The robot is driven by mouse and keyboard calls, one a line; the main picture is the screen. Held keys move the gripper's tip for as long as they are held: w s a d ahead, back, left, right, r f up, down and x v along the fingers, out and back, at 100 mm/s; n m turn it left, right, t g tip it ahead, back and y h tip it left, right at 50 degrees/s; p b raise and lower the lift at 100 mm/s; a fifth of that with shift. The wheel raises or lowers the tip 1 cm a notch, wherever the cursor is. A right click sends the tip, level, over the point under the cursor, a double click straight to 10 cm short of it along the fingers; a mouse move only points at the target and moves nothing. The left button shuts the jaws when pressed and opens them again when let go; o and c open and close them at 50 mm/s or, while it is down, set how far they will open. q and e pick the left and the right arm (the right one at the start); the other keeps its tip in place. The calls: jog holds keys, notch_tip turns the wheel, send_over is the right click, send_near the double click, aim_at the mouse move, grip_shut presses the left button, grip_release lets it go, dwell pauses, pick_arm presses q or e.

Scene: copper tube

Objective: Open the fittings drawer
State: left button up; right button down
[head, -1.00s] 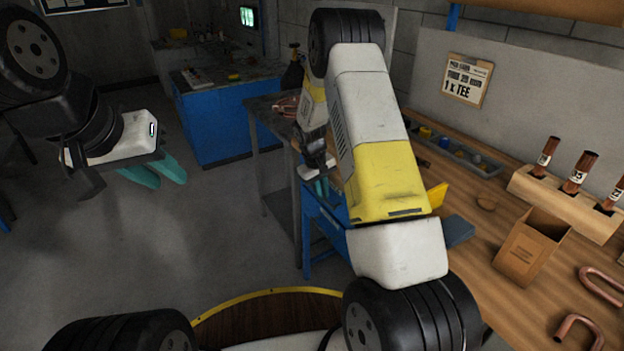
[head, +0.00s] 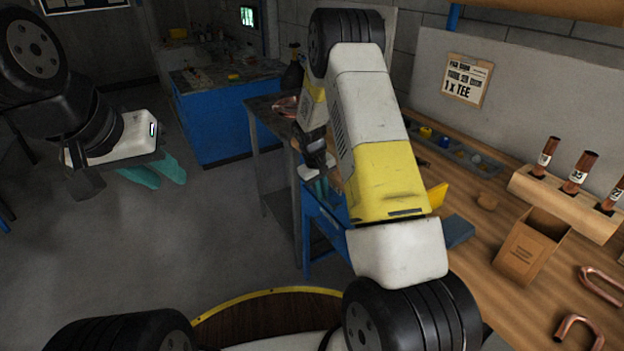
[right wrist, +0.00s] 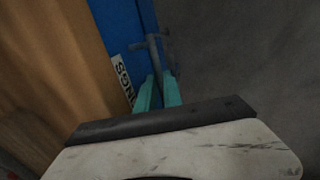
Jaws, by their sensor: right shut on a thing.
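The fittings drawer shows in the right wrist view as a blue front (right wrist: 118,32) with a white label (right wrist: 124,80), partly readable as "NGS". A grey bar handle (right wrist: 153,42) stands out from it. My right gripper (right wrist: 160,88) is shut on this handle, its teal fingers at the handle's lower part. In the head view my right gripper (head: 321,187) is beside the blue unit (head: 322,226) under the bench, partly hidden by my arm. How far the drawer stands out is hidden. My left gripper (head: 160,174) hangs over the floor at the left, away from the bench, holding nothing visible.
The wooden bench (head: 465,275) runs along the right with a cardboard box (head: 530,246), copper bends (head: 578,332), a tube rack (head: 560,203) and a parts tray (head: 455,152). A blue cabinet (head: 215,125) stands at the back. The floor (head: 190,240) at left is clear.

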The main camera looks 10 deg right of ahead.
dwell(0.3)
jog(key=s+a, duration=0.3)
jog(key=a, duration=0.7)
jog(key=s+a, duration=0.4)
jog(key=a, duration=0.7)
jog(key=s+a, duration=0.4)
jog(key=a, duration=0.6)
jog(key=shift+s+a, duration=0.2)
jog(key=shift+a, duration=0.05)
jog(key=c, duration=1.8)
grip_release()
jog(key=shift+o, duration=0.2)
jog(key=shift+r, duration=0.1)
notch_tip(320, 180, up, 8)
jog(key=a, duration=0.1)
jog(key=shift+s+a+f, duration=0.2)
jog(key=shift+s+f, duration=0.05)
